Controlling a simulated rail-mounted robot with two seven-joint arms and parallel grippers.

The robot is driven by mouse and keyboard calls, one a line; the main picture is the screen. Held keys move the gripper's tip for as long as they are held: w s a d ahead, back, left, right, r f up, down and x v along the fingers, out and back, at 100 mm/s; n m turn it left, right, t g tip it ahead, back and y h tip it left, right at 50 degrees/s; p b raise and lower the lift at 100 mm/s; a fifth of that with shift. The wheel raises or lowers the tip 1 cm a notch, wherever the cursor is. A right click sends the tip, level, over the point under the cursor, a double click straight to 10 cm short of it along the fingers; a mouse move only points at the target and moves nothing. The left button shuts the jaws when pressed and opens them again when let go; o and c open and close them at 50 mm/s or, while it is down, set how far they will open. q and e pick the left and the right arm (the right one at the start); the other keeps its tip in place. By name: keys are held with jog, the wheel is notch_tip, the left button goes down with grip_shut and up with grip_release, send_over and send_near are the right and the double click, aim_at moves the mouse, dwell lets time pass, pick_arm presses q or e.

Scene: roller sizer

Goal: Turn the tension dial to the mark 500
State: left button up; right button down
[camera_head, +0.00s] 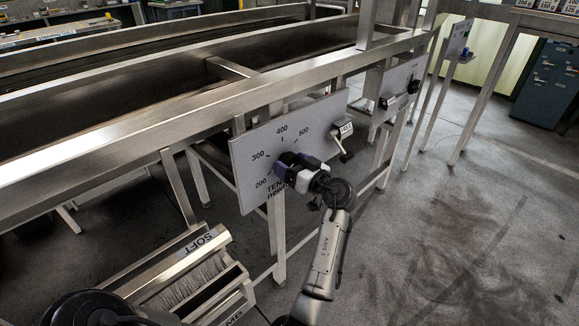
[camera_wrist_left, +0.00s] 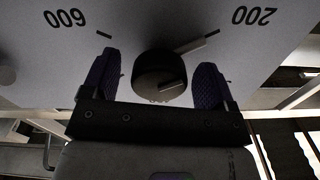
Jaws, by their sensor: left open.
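The tension dial is a dark round knob on a pale panel (camera_head: 245,160) printed with 200, 300, 400 and 500. In the head view my left gripper (camera_head: 297,168), with purple finger pads, is at the panel and hides much of the dial and the 600 mark. In the left wrist view the dial (camera_wrist_left: 158,75) sits between the two open, padded fingers, with a visible gap on the right. The panel there is upside down, with 600 at left and 200 at right. My right gripper is not in view.
A second panel (camera_head: 400,88) stands farther right. A brush unit marked SOFT (camera_head: 195,265) is at lower left. The steel frame rail (camera_head: 200,110) runs above. The floor at right is clear.

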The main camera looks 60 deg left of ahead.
pick_arm(q)
jog(key=shift+s+a, duration=0.15)
jog(key=shift+a, duration=0.25)
jog(key=shift+c, duration=0.3)
